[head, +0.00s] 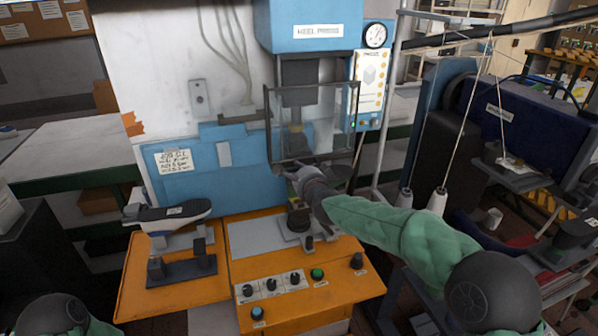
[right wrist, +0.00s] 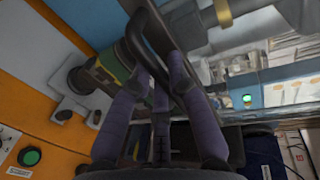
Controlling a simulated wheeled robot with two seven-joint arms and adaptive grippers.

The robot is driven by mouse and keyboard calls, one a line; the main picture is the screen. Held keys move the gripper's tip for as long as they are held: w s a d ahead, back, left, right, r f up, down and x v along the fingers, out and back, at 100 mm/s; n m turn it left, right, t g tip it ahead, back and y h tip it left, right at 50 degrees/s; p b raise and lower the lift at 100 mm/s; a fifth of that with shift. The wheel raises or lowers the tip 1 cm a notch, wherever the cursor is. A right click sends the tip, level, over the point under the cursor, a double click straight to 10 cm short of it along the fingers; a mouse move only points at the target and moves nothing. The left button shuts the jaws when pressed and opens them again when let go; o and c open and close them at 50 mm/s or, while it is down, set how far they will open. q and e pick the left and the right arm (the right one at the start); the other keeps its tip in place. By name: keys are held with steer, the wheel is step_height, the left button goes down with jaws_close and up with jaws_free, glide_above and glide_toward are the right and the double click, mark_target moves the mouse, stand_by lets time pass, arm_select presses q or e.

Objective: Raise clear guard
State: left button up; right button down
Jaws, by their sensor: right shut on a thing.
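The clear guard (head: 335,125) is a see-through pane in a thin dark frame, hanging in front of the blue heel press (head: 305,25). My right gripper (head: 294,170) is at the guard's lower edge. In the right wrist view, the purple fingers of this gripper (right wrist: 165,75) are shut around a black bar handle (right wrist: 148,55). The dark press ram (head: 298,95) with a brass-coloured tip shows behind the pane. A dark round fixture (head: 299,218) stands below the gripper on the orange table. My left gripper is out of view.
A shoe on a last (head: 168,214) sits on a stand at the left of the orange table (head: 190,290). Knobs and a green button (head: 317,273) line the front. A grey post and white thread cones (head: 437,200) stand at the right, near my right arm.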

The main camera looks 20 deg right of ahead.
steer(key=c, duration=1.2)
jaws_free()
steer(key=shift+o, duration=0.2)
steer(key=shift+s, duration=0.15)
steer(key=v, duration=1.1)
steer(key=shift+s, duration=0.35)
